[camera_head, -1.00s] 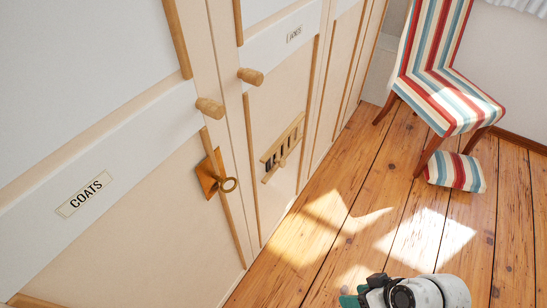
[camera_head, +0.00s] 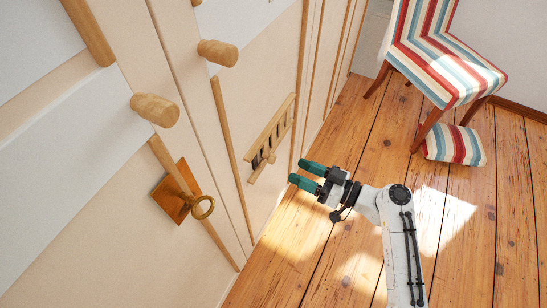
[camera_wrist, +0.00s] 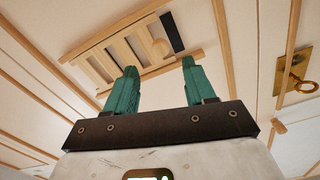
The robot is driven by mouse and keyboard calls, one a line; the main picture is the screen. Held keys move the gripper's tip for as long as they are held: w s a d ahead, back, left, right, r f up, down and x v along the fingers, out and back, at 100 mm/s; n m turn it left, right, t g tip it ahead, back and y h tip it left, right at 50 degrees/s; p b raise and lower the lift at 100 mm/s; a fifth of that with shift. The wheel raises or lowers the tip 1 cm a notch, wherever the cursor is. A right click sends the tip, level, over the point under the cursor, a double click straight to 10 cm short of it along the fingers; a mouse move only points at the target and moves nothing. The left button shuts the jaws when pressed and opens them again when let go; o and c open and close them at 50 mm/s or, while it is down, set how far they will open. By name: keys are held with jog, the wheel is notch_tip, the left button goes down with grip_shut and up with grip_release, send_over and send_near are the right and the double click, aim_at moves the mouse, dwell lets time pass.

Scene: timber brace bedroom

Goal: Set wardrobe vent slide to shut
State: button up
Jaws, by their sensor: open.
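The wardrobe vent (camera_head: 271,127) is low on the cream door, between two slanting wooden rails. In the wrist view the vent (camera_wrist: 103,63) shows several pale slats and one dark slot (camera_wrist: 172,33) at its right end. A round wooden knob (camera_wrist: 160,47) sits beside that dark slot. My gripper (camera_head: 300,171) has green fingers, open and empty, pointing toward the door just right of the vent in the head view. In the wrist view my gripper (camera_wrist: 159,66) has its fingertips apart below the knob. I see no contact; the remaining gap is hard to judge.
Round wooden door knobs (camera_head: 155,109) (camera_head: 217,53) stick out above the vent. A key (camera_head: 203,207) in a brass plate projects nearby. A striped chair (camera_head: 437,60) and striped cushion (camera_head: 454,145) are at the back right. Wooden floor (camera_head: 330,245) is open beside the wardrobe.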

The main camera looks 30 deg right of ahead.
aim_at(275, 160)
jog(key=x, duration=0.8)
jog(key=shift+c, duration=0.4)
grip_shut()
